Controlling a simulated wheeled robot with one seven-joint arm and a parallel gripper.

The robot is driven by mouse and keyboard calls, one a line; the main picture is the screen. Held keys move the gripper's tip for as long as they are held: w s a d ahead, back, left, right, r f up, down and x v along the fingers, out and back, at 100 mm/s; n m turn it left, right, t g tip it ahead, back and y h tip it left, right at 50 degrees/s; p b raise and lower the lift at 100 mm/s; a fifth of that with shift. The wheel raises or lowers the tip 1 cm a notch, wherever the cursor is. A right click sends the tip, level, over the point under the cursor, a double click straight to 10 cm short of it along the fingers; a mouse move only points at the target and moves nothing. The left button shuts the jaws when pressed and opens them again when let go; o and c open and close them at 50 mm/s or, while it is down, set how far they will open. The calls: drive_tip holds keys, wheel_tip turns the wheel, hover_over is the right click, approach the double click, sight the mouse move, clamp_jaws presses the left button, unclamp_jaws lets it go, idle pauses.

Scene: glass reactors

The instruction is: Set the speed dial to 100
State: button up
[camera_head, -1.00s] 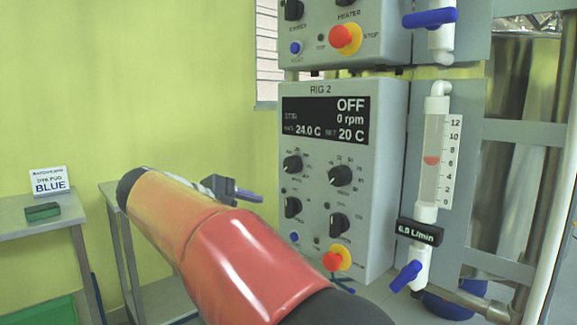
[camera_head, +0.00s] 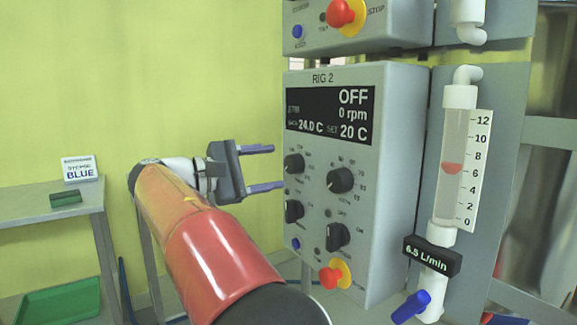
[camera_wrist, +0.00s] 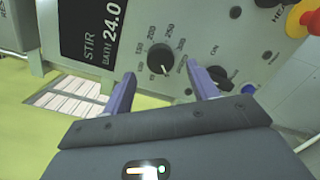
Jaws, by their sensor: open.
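The speed dial is a black knob on the RIG 2 panel (camera_head: 395,200). I take it to be the upper left one (camera_head: 293,164). In the wrist view a black dial (camera_wrist: 159,58) has a ring of numbers including 200, 250 and 300; its exact setting is too small to read surely. My gripper (camera_head: 277,167) is open and empty, left of the panel, with its two blue fingers pointing at this dial. In the wrist view the dial lies between and beyond the fingertips of my gripper (camera_wrist: 159,72). No contact shows.
Other black knobs sit close by: upper right (camera_head: 341,180), lower left (camera_head: 293,211) and lower right (camera_head: 338,235). A red stop button (camera_head: 332,276) is below. A flow tube (camera_head: 455,160) stands at the right. The side table (camera_head: 40,208) is at the left.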

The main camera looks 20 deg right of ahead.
sight(288, 164)
drive_tip(key=shift+x, duration=2.1)
drive_tip(key=c, duration=1)
